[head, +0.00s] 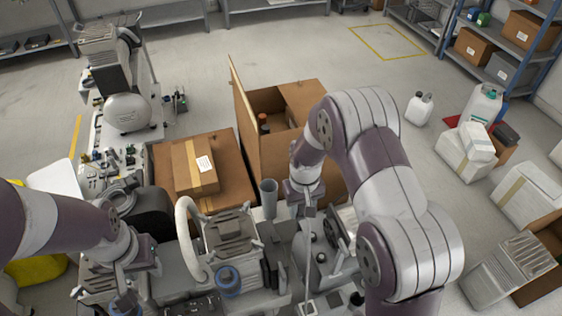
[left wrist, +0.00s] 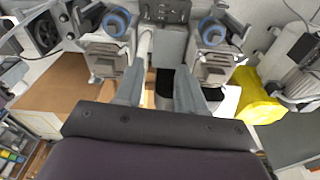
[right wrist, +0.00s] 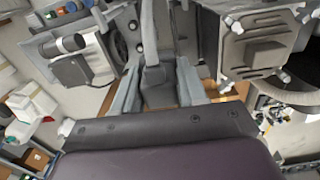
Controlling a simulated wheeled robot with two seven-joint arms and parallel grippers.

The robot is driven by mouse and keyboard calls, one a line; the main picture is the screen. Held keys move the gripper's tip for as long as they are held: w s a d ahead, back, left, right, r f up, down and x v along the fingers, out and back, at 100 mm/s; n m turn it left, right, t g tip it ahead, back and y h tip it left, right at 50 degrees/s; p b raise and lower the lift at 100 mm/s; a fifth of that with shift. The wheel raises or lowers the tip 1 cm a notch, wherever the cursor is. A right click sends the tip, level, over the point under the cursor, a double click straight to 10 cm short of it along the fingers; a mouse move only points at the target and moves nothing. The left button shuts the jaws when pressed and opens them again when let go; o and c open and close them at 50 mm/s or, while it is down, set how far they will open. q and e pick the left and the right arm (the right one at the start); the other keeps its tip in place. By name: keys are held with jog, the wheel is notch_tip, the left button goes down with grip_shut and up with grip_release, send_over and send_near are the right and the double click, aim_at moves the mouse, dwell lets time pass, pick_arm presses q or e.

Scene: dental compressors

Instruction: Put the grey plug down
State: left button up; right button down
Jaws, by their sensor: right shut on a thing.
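My right gripper (right wrist: 157,76) is shut on the grey plug (right wrist: 158,92), a dark grey block between its two fingers. A paler upright piece lies beyond it in the right wrist view; I cannot tell if it is part of the plug. In the head view my right gripper (head: 309,208) is over the compressor equipment at the lower middle, and the plug is hard to make out. My left gripper (head: 124,296) is low at the left. In the left wrist view its fingers (left wrist: 159,88) are apart with nothing held between them.
A compressor (head: 232,240) with a white curved hose (head: 186,235) stands between my grippers. A grey cup-like cylinder (head: 268,190) is close to my right gripper. Behind are an open cardboard box (head: 248,150) and a closed carton (head: 195,165). Floor is clear beyond the boxes.

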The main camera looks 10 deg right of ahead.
pick_arm(q)
jog(key=shift+o, duration=0.3)
jog(key=o, duration=0.6)
jog(key=shift+c, duration=0.2)
notch_tip(320, 180, down, 6)
jog(key=s+a+f+m, duration=0.1)
jog(key=s+a+m, duration=0.1)
jog(key=w+d+f+m+t+h, duration=0.2)
jog(key=w+d+f+m+t, duration=0.1)
jog(key=d+m, duration=0.15)
jog(key=w+d+r+m+t+h, duration=0.35)
jog(key=d+r+h, duration=0.35)
jog(key=d+h, duration=0.3)
jog(key=w+d+f, duration=0.2)
jog(key=w+d, duration=0.1)
jog(key=d, duration=0.2)
jog(key=w+d+f+y, duration=0.1)
jog(key=w+d+f, duration=0.1)
jog(key=d, duration=0.3)
jog(key=shift+w, duration=0.4)
jog(key=c, duration=1.1)
pick_arm(e)
jog(key=s+a+r+n, duration=0.3)
jog(key=a+r+n, duration=0.4)
jog(key=a, duration=0.6)
jog(key=shift+s+r, duration=0.2)
jog(key=shift+r, duration=0.25)
jog(key=c, duration=0.5)
grip_release()
jog(key=shift+c, duration=0.2)
